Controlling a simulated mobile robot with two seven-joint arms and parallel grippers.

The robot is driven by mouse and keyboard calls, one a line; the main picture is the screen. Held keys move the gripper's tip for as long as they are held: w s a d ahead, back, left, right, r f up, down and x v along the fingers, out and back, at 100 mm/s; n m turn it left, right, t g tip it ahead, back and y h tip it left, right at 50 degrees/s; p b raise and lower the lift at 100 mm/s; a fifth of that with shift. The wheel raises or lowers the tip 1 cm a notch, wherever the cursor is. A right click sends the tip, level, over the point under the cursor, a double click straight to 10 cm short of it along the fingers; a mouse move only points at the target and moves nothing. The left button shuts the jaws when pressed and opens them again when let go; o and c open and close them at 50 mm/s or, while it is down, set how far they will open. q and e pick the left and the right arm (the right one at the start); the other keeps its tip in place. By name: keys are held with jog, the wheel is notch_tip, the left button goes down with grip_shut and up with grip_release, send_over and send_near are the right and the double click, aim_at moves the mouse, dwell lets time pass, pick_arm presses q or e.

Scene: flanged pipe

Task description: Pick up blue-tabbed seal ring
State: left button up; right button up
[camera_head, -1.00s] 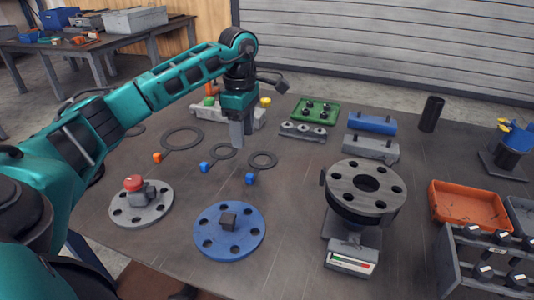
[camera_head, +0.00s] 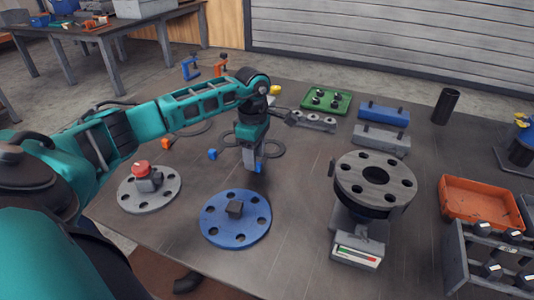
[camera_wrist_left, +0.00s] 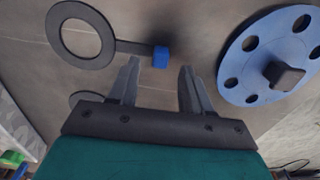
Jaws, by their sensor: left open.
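In the left wrist view, a dark flat seal ring (camera_wrist_left: 108,44) lies on the table, with a thin arm leading to a blue tab (camera_wrist_left: 160,57). In the head view this ring (camera_head: 274,149) is partly hidden behind my left gripper (camera_head: 250,168). My left gripper also shows in the wrist view (camera_wrist_left: 159,68); its two fingers are apart, with the blue tab in the gap near the fingertips, and nothing is gripped. A second blue-tabbed ring shows in the head view by its tab (camera_head: 212,154); my gripper hides part of it. My right gripper is not in view.
A blue flange (camera_head: 236,218) lies just in front of my left gripper. A grey flange (camera_head: 149,188) with a red-topped knob is at the left. The pipe flange (camera_head: 375,180) stands at the right, near an orange bin (camera_head: 478,200). An orange-tabbed ring (camera_head: 166,143) lies behind left.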

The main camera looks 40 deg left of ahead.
pick_arm(q)
jog(key=shift+f, duration=0.9)
jog(key=shift+c, duration=0.3)
grip_shut()
